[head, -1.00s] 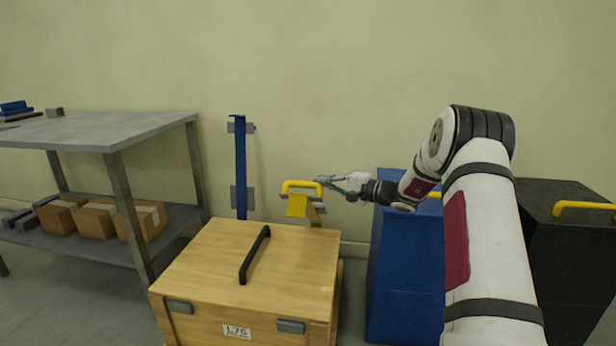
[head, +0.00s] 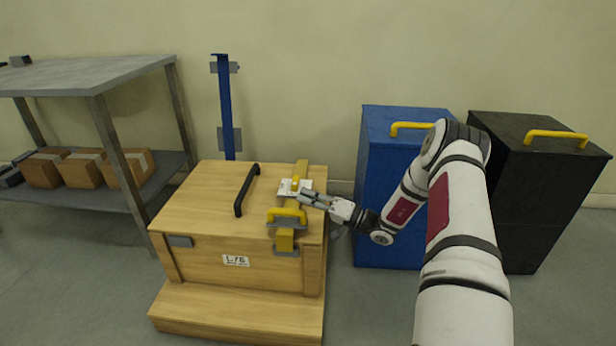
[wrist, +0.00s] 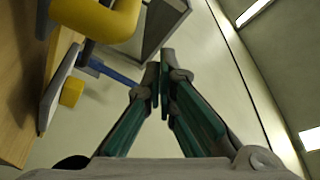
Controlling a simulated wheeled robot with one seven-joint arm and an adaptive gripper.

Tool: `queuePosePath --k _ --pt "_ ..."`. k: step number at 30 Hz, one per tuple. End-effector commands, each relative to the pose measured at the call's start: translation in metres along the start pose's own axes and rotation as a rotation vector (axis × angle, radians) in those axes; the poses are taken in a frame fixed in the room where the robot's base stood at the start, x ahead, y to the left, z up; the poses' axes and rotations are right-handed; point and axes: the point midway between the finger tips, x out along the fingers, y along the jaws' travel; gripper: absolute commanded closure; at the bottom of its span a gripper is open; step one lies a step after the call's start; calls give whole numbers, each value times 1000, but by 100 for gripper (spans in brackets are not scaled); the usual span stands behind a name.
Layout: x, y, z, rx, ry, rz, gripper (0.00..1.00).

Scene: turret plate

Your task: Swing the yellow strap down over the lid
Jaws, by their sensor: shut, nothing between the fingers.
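My gripper (head: 302,197) is shut and empty, just right of and behind the handle. In the wrist view the closed fingertips (wrist: 160,75) are apart from the handle (wrist: 105,15).
A black handle (head: 247,190) rises from the lid. A blue cabinet (head: 385,170) and a black cabinet (head: 545,190) stand to the right. A grey shelf (head: 90,80) with cartons is at left.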

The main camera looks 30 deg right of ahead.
Motion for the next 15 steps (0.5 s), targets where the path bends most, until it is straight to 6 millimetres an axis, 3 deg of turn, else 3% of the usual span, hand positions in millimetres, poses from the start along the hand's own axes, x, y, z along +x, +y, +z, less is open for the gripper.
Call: queuePosePath --k 6,15 --pt "-10 22 27 -74 1 -27 100" --pt "-16 36 42 -126 0 -44 100"
